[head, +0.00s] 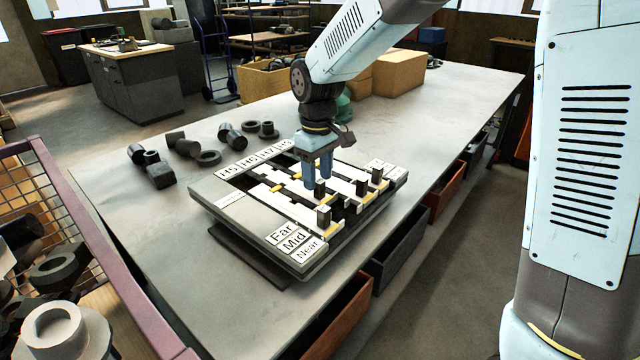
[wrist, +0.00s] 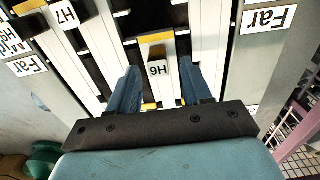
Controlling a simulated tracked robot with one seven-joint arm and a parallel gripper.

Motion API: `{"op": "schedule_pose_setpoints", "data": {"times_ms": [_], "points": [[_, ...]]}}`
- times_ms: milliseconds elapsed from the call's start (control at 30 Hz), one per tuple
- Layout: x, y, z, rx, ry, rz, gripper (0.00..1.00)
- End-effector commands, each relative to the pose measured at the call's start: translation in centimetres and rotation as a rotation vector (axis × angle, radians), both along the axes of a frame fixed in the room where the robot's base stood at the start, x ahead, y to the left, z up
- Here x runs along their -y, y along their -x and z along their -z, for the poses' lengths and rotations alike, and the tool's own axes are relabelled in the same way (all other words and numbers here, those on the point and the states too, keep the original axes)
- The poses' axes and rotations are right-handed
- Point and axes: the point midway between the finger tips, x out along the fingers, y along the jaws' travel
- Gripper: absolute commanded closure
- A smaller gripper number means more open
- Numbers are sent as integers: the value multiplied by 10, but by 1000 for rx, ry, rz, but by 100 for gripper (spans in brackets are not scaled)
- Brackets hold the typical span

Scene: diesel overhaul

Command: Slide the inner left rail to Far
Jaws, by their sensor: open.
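The rail board (head: 218,197) lies on the workbench, with several white rails side by side. The rail marked H6, the inner left one, has a dark upright handle (head: 320,189). In the wrist view its H6 label (wrist: 158,68) shows between my fingers, and its yellow end strip lies close to level with the Far plates (wrist: 263,19). The other handles sit farther toward the Near end. My gripper (head: 318,172) points down over the H6 handle. It is open, one finger on each side; contact is unclear. It also shows in the wrist view (wrist: 160,92).
The handles of the neighbouring rails (head: 323,216) and (head: 362,188) stand close by. Far, Mid and Near plates (head: 293,242) line the board's front edge. Dark cylinders and rings (head: 208,157) lie on the bench at left. A wire basket (head: 95,260) stands at lower left.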

Motion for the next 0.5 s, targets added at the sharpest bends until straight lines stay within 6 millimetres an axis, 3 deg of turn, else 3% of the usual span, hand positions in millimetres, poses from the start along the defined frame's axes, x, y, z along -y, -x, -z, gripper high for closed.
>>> {"op": "schedule_pose_setpoints", "data": {"times_ms": [300,500], "points": [[-1,0,-65,4,-4,0,51],[-1,0,-92,3,-2,-1,51]]}}
